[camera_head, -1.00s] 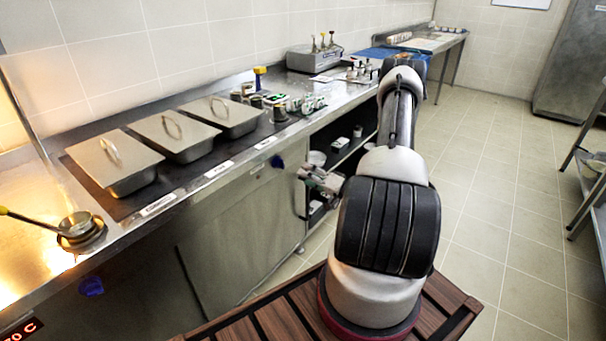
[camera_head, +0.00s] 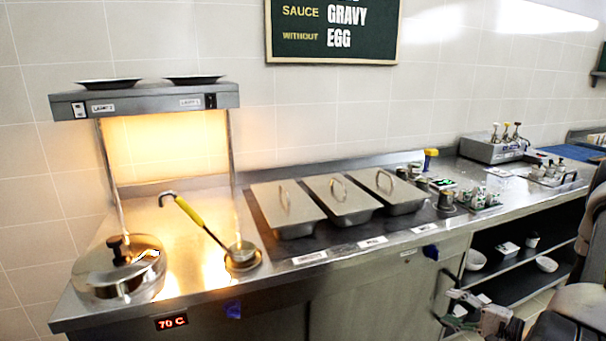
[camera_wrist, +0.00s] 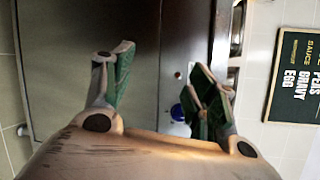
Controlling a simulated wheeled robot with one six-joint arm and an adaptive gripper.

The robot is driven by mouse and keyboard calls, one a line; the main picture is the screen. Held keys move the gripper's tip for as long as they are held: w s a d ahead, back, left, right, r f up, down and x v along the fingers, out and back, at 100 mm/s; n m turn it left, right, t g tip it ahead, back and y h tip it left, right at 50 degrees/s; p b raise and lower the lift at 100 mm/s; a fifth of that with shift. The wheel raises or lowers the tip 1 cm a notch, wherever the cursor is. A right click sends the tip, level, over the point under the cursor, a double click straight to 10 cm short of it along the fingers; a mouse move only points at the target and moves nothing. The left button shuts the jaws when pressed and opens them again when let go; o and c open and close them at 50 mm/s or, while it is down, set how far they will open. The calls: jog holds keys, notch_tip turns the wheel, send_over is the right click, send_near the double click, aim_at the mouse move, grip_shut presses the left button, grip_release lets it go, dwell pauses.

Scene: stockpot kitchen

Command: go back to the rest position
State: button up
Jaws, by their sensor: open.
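My gripper (camera_head: 474,311) shows at the bottom right of the head view, in front of the counter's open shelf section. In the wrist view my gripper (camera_wrist: 160,85) has its two green-padded fingers spread wide with nothing between them. Behind the fingers is a plain cabinet front (camera_wrist: 155,50) with a blue knob (camera_wrist: 178,112). Part of my arm shows at the right edge of the head view.
The steel counter (camera_head: 290,262) holds a lidded pot (camera_head: 120,268), a yellow-handled ladle (camera_head: 200,222) and lidded pans (camera_head: 345,198). A heat lamp shelf (camera_head: 145,100) stands above. Bowls (camera_head: 475,260) sit on the lower shelves. A menu board (camera_head: 335,30) hangs on the wall.

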jog(key=s+a+r+n+g+h, duration=0.2)
jog(key=s+a+r+n+g, duration=0.15)
jog(key=s+r+g, duration=1.15)
jog(key=s+a+r+n+t+h, duration=0.1)
jog(key=s+r+n+t+h, duration=0.1)
jog(key=r, duration=0.9)
jog(key=s+a+r+n+t+h, duration=0.1)
jog(key=s+r+n+t+h, duration=0.2)
jog(key=r, duration=0.9)
jog(key=n+t+h, duration=0.2)
jog(key=n+h, duration=0.2)
jog(key=shift+s+a+n+t, duration=0.15)
jog(key=shift+a+n+t, duration=0.15)
jog(key=shift+a+n, duration=0.1)
jog(key=shift+r, duration=0.1)
